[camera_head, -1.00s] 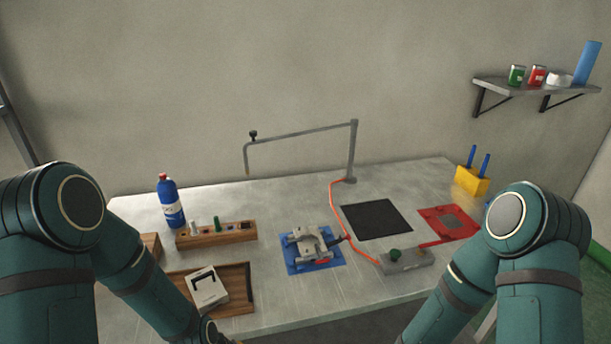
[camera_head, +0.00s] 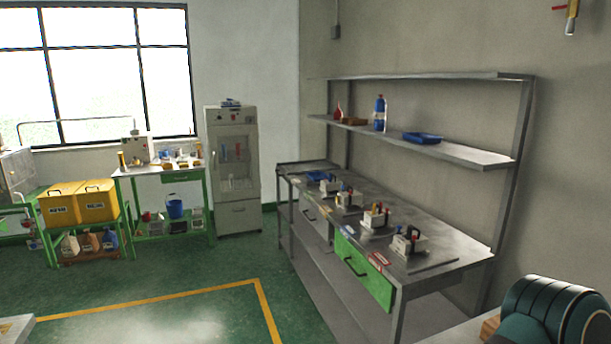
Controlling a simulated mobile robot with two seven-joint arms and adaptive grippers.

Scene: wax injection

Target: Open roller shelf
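I cannot tell for certain which piece is the roller shelf. A long metal bench (camera_head: 455,254) stands against the right wall, with a green-fronted drawer (camera_head: 361,272) that looks shut and has a dark handle. A grey drawer front (camera_head: 315,223) sits farther back. Above the bench runs a metal shelf (camera_head: 462,153). Several small clamp-like devices stand along the bench top, the nearest one (camera_head: 406,242) at its near end. Neither of my grippers is in view; only part of my teal arm shows at the lower right.
A grey glass-door cabinet (camera_head: 233,170) stands in the back corner. A green-framed table (camera_head: 160,174) and yellow bins (camera_head: 78,203) on a green stand are to its left. The green floor with a yellow line (camera_head: 266,308) is open before the bench.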

